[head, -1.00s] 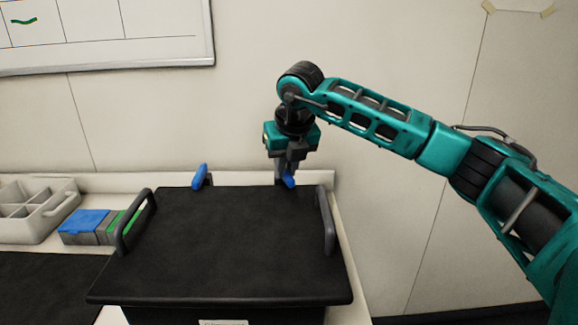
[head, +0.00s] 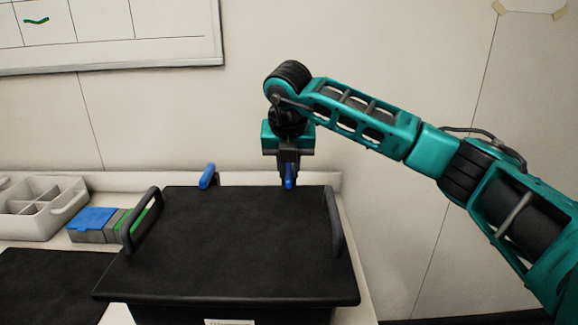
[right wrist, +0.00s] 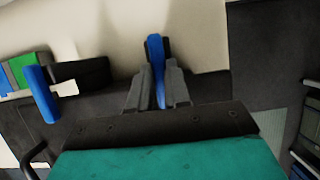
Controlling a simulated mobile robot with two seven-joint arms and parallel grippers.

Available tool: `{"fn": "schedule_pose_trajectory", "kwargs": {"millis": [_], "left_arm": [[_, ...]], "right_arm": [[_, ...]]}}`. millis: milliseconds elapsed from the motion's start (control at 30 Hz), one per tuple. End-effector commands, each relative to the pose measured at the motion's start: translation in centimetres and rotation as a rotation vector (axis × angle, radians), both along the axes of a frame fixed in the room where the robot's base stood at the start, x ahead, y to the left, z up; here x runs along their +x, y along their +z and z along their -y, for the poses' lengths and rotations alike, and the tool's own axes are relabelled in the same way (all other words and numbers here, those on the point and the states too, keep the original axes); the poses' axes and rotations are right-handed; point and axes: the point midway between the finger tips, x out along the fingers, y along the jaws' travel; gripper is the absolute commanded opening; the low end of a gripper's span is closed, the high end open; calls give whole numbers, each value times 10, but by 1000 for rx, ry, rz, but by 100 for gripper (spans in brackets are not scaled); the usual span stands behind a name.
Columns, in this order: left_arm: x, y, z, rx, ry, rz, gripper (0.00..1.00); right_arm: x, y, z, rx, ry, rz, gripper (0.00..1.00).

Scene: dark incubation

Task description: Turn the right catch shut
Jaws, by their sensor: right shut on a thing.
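The black box has a flat black lid (head: 235,245) with a grey handle at each side. The right catch (head: 289,177), a blue lever, stands at the lid's back edge and looks nearly upright. My right gripper (head: 288,181) comes down from above and is shut on it. In the right wrist view the blue right catch (right wrist: 155,48) sticks out between the two grey fingers (right wrist: 158,88). My left gripper is out of view.
A grey divided tray (head: 40,205) and a small box with a blue top (head: 92,220) stand left of the black box. A dark mat (head: 45,285) lies in front of them. The wall is close behind the lid.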

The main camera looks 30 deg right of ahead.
Motion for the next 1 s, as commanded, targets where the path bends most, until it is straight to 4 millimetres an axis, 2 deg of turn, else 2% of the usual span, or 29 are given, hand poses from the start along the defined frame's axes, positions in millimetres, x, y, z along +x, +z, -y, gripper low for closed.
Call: {"fn": "schedule_pose_trajectory", "kwargs": {"millis": [100, 133, 400, 633, 733, 867, 1000], "left_arm": [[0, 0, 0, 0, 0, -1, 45], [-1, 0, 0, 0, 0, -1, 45], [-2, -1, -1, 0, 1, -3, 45], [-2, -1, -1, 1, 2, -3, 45], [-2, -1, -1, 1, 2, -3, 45], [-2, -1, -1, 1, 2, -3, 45], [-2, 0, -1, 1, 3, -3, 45]], "right_arm": [[0, 0, 0, 2, -2, 1, 0], [0, 1, 0, 2, -2, 1, 18], [0, 0, 0, 2, -1, 1, 43], [0, 1, 0, 1, -1, 1, 43], [-2, 7, -1, 2, 0, 2, 43], [-8, 26, -4, 1, 0, 5, 43], [-19, 55, -10, 1, 2, 6, 43]]}}
